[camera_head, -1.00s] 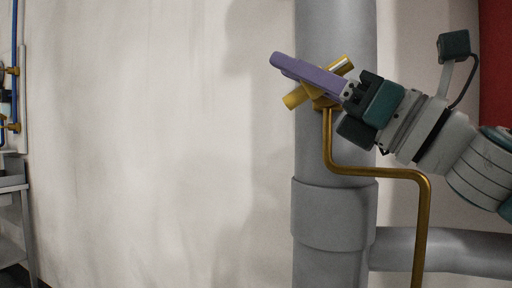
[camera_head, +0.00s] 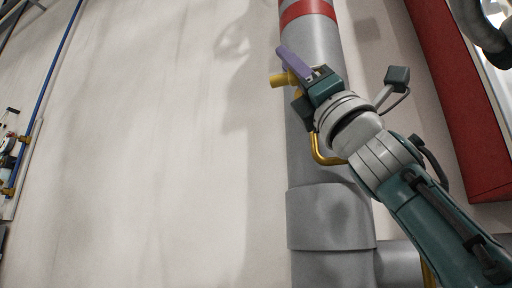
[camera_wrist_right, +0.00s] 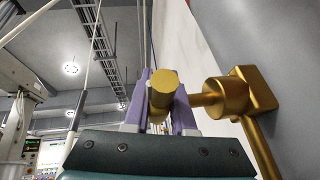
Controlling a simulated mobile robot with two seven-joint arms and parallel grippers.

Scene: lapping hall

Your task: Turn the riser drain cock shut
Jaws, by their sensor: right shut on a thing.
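The riser drain cock is brass and sits on a grey vertical pipe (camera_head: 330,215). Its bar-like handle (camera_head: 278,80) shows its left end in the head view, and the rest is mostly hidden behind my gripper. My right gripper (camera_head: 290,56), with purple fingers, is shut on the handle. In the right wrist view the fingers (camera_wrist_right: 162,100) stand either side of the handle's round end (camera_wrist_right: 164,84). The cock's brass body (camera_wrist_right: 228,97) is joined to the handle by a short stem, to the right of the fingers. My left gripper is out of view.
A bent brass drain tube (camera_head: 322,152) runs down from the cock, partly behind my arm. A red upright panel (camera_head: 455,110) stands to the right. The pale wall (camera_head: 170,150) left of the pipe is clear. Blue pipework (camera_head: 50,80) is far left.

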